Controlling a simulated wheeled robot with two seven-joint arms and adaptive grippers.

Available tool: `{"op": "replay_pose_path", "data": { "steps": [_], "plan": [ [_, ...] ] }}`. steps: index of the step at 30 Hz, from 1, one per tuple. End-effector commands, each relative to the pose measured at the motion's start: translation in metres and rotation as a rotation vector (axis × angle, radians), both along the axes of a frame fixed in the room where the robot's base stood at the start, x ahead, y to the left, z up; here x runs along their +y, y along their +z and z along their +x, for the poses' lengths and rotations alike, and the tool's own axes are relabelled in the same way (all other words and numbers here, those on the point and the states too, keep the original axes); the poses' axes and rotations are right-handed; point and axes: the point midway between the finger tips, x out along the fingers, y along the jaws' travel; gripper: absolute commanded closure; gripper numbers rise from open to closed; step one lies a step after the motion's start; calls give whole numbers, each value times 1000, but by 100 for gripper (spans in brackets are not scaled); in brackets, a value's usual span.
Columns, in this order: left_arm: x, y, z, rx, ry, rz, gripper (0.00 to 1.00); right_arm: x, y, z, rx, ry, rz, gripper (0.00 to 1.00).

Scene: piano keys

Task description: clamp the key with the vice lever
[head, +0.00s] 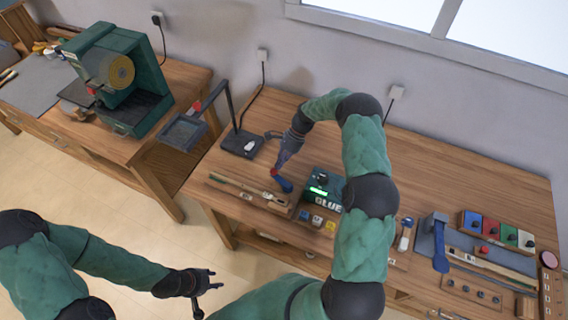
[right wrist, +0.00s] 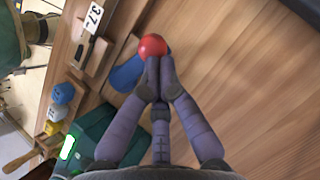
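The vice lever has a blue arm (head: 285,185) and a red ball knob (right wrist: 152,46). It stands at the right end of the wooden key (head: 238,187), which lies in a wooden holder on the bench. A white label reading 3.7 (right wrist: 94,16) shows beside the key in the right wrist view. My right gripper (right wrist: 160,66) has its fingers closed together, tips at the red ball and seemingly touching it; the ball is beyond the tips, not between them.
A green glue box (head: 322,188) stands just right of the lever, with small coloured blocks (head: 317,219) before it. A black lamp stand (head: 241,143) is behind left. A blue lever tool (head: 440,248) and coloured bins (head: 496,232) are at right. The bench's back middle is clear.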

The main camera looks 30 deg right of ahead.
Motion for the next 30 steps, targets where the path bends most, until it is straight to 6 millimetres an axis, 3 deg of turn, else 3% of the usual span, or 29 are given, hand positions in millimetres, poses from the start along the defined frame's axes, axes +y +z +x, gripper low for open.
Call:
{"op": "replay_pose_path", "data": {
  "steps": [12, 30],
  "plan": [
    [0, -10, 0, 0, 0, 0, 60, 14, -1, 0, 0, 171, 0, 100],
    [0, -10, 0, -1, 0, 0, 60, 15, 1, 0, -1, 189, 0, 100]
  ]
}}
